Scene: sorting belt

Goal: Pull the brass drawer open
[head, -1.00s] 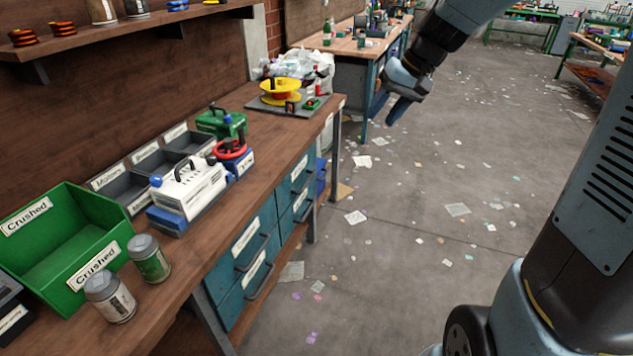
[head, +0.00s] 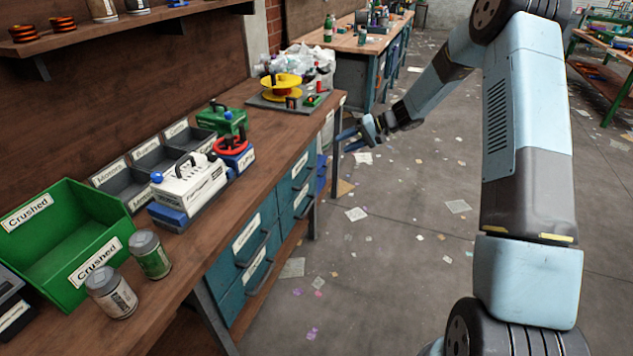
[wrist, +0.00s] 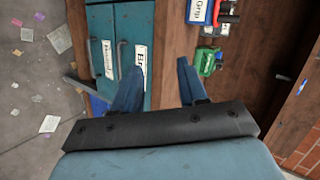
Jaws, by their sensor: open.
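Teal drawers (head: 247,262) with white labels and dark bar handles sit under the wooden bench in the head view, and all look closed. In the wrist view, turned sideways, a teal drawer (wrist: 131,28) has a label starting "Br", partly hidden by a finger; I take it as the brass drawer. A second drawer beside it, farther from the bench top, has its own label (wrist: 109,59). My gripper (head: 346,140) is open and empty, beyond the bench's far front corner in the head view. Its fingers (wrist: 159,66) point toward the bench front, apart from the handles.
The bench top (head: 200,268) holds a green crushed bin (head: 45,262), two cans, grey bins, a white machine (head: 190,190) and a yellow spool (head: 281,87). A bench leg (head: 337,145) stands near my gripper. The floor before the drawers is open, with scraps.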

